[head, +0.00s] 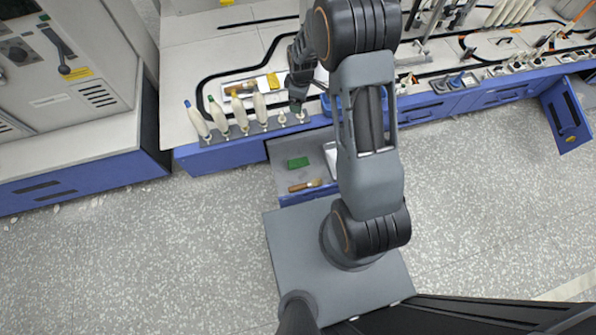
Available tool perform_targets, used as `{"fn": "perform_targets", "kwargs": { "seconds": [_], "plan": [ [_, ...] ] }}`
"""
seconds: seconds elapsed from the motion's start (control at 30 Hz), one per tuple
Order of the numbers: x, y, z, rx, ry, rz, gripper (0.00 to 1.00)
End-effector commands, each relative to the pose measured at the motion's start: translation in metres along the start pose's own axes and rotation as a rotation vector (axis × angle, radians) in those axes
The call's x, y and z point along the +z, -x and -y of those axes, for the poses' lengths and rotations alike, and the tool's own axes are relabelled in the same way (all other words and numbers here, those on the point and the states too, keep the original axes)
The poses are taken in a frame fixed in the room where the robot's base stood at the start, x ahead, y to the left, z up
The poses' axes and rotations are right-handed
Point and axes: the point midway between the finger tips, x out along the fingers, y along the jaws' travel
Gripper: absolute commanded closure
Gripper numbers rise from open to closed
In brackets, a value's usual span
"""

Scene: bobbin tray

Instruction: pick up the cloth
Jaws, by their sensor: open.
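A small green flat piece (298,162), which looks like the cloth, lies in an open grey drawer (285,179) below the front edge of the bench. My gripper (296,101) is over the bench, above and apart from the green piece in the picture, near the right end of a row of bobbins. It is open. Its fingertips are small and dark here, and I cannot tell whether they touch anything. My own arm hides part of the bench and the right side of the drawer.
Several white bobbins (239,110) stand on a grey rail along the bench's front edge. A wooden-handled brush (306,185) lies in the drawer near the green piece. A pale tray (331,158) is beside them. A blue container (326,104) is right of my gripper. The floor is clear.

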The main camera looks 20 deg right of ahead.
Motion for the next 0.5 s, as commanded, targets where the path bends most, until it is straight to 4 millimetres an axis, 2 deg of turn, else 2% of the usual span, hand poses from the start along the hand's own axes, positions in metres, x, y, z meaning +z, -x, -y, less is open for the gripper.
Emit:
{"fn": "perform_targets", "kwargs": {
  "seconds": [0.03, 0.1, 0.2, 0.33, 0.4, 0.5],
  "plan": [
    [0.001, -0.067, 0.001, -0.022, 0.069, 0.013, 0.12],
    [0.001, -0.123, 0.002, -0.039, 0.167, 0.020, 0.12],
    [0.004, -0.195, 0.006, -0.062, 0.290, 0.027, 0.12],
    [0.009, -0.265, 0.016, -0.085, 0.413, 0.030, 0.12],
    [0.012, -0.290, 0.021, -0.094, 0.460, 0.031, 0.12],
    [0.015, -0.315, 0.026, -0.102, 0.506, 0.031, 0.12]
  ]
}}
